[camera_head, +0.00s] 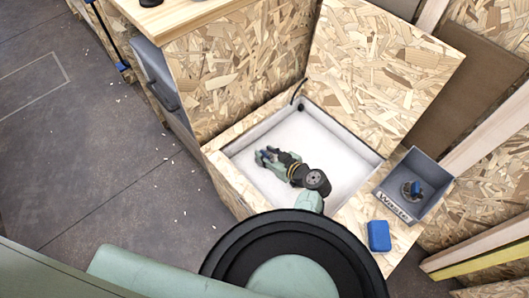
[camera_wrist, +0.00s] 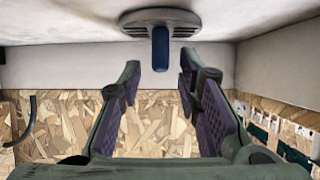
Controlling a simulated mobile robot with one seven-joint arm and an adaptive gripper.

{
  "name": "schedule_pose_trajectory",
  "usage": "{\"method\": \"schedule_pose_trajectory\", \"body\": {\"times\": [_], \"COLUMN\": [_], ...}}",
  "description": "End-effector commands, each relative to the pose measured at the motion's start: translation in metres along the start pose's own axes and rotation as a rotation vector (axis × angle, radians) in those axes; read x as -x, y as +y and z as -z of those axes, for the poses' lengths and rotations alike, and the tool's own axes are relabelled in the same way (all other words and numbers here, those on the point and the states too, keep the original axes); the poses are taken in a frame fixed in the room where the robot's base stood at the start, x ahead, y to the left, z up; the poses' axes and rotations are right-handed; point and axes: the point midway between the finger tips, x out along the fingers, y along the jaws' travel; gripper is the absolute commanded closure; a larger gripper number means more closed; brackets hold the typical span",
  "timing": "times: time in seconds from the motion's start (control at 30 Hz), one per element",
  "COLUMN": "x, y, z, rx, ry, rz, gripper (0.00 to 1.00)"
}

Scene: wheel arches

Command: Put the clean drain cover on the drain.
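In the wrist view, which looks upside down, a round grey slotted drain cover (camera_wrist: 188,19) with an upright blue handle (camera_wrist: 160,48) lies on the white floor of the basin. My gripper (camera_wrist: 160,72) is open, its purple-padded fingers apart on either side of the handle's line and not touching it. In the head view my gripper (camera_head: 263,155) is low inside the white basin (camera_head: 330,165); the cover there is hidden. The drain itself is not visible, so I cannot tell whether this cover sits on it. Another grey cover with a blue handle (camera_head: 416,187) lies in the Waste bin.
The grey Waste bin (camera_head: 437,168) stands on the chipboard ledge right of the basin. A blue block (camera_head: 379,236), perhaps a sponge, lies on the ledge near it. Chipboard walls rise behind and left of the basin. A black hose (camera_head: 298,92) hangs at its back corner.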

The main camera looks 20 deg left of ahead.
Motion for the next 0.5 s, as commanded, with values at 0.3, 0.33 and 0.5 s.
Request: {"method": "schedule_pose_trajectory", "body": {"times": [0.3,0.33,0.5], "x": [0.069,0.074,0.097], "y": [0.000,0.000,0.000], "z": [-0.003,-0.003,-0.002], "rx": [0.000,0.000,-0.001], "ry": [-0.001,-0.001,-0.001], "rz": [-0.003,-0.003,0.000], "gripper": [0.69,0.69,0.69]}}
